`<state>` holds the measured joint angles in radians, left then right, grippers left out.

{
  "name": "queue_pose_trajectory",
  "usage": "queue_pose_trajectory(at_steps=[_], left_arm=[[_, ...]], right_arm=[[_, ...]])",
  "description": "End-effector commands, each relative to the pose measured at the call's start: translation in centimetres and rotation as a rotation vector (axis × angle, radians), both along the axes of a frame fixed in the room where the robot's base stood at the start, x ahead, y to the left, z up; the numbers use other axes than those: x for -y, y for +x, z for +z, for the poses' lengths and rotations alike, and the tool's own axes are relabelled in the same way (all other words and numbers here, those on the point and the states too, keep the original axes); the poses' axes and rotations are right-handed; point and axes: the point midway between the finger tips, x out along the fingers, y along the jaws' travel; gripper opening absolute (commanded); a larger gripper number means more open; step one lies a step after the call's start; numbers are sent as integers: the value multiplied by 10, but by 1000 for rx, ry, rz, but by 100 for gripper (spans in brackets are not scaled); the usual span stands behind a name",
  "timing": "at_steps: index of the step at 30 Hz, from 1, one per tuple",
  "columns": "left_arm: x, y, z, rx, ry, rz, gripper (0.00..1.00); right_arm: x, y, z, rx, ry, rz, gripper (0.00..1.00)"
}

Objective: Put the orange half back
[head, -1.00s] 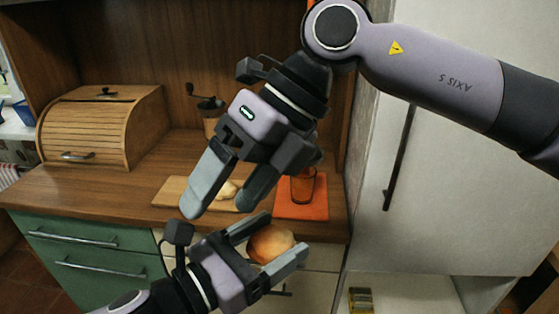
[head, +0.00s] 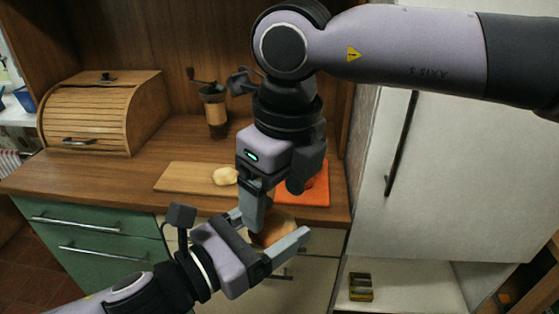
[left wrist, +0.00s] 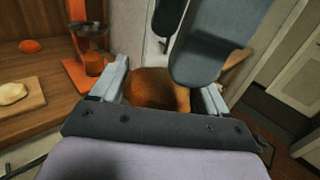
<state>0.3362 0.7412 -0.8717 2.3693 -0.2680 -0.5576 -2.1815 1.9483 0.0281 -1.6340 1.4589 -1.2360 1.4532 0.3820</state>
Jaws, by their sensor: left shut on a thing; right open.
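My left gripper (head: 262,238) is shut on a round orange-brown thing (head: 271,232), held in front of the counter's edge. It also shows between the left fingers in the left wrist view (left wrist: 155,90); I cannot tell whether it is the orange half. A small orange, rounded thing (left wrist: 30,46) lies on the counter in the left wrist view and may be an orange half. My right gripper (head: 275,200) is open, pointing down just above the held thing, with one finger overlapping it in the picture. I cannot tell whether they touch.
A wooden board (head: 188,178) bears a pale lump (head: 225,175). An orange mat (head: 316,196) lies to its right, with a glass (left wrist: 93,50) on it. A coffee grinder (head: 215,110) and a roll-top bread box (head: 100,112) stand behind. A white door (head: 450,170) is at right.

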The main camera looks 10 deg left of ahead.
Motion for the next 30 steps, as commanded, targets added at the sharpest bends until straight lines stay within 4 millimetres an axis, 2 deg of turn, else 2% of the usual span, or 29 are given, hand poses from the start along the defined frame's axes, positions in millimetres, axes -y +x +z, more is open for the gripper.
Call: queue_pose_trajectory(at_steps=[3, 9, 20, 21, 24, 28, 29, 30], left_arm=[[0, 0, 0, 1, -1, 0, 39], [0, 0, 0, 1, -1, 0, 39], [0, 0, 0, 1, -1, 0, 39], [0, 0, 0, 1, -1, 0, 39], [0, 0, 0, 1, -1, 0, 39], [0, 0, 0, 1, -1, 0, 39], [0, 0, 0, 1, -1, 0, 85], [0, 0, 0, 1, -1, 0, 98]], right_arm=[[-2, 1, -21, -2, -1, 2, 79], [-5, 2, -41, -2, 1, 2, 79], [-5, 3, -46, 0, 1, 1, 79], [-5, 3, -46, 0, 1, 1, 72], [-5, 2, -46, -1, 2, 1, 41], [-6, 2, -46, -1, 2, 1, 41], [-6, 2, -46, -1, 3, 1, 41], [-6, 2, -46, -1, 3, 1, 41]])
